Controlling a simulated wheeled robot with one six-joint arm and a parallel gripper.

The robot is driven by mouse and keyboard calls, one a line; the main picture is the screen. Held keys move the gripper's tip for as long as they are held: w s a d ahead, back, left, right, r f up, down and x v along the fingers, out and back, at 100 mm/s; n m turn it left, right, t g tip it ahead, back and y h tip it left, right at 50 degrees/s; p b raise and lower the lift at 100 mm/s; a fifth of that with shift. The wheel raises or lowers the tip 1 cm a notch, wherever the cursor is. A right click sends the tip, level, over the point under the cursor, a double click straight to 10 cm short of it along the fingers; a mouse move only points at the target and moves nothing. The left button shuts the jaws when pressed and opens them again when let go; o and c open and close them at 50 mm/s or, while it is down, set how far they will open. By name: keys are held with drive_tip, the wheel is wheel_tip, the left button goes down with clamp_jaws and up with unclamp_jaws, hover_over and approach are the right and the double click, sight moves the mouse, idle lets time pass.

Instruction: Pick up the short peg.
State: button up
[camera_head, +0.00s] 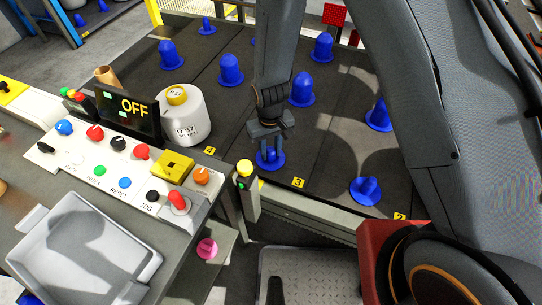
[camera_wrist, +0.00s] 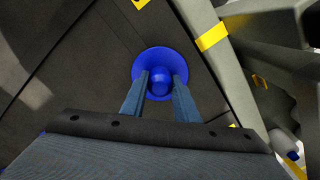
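The short blue peg (camera_head: 270,163) stands on the dark panel near its front edge, just left of the yellow "3" label. It has a round flange and a small knob. My gripper (camera_head: 271,149) points down over it. In the wrist view, the peg's knob (camera_wrist: 160,84) lies between the two fingertips (camera_wrist: 161,75), with the blue flange around them. The fingers are apart, and a small gap seems to show on each side of the knob. Whether the tips touch the flange I cannot tell.
Another short blue peg (camera_head: 366,191) stands to the right. Taller blue pegs (camera_head: 302,90) stand behind. A white yarn bobbin (camera_head: 186,117) stands to the left. A post with a yellow cap (camera_head: 245,170) rises close to the left of my gripper, beside the control console (camera_head: 120,165).

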clamp_jaws()
drive_tip(key=shift+r, duration=0.15)
drive_tip(key=shift+r+b, duration=0.65)
drive_tip(key=shift+r, duration=4.2)
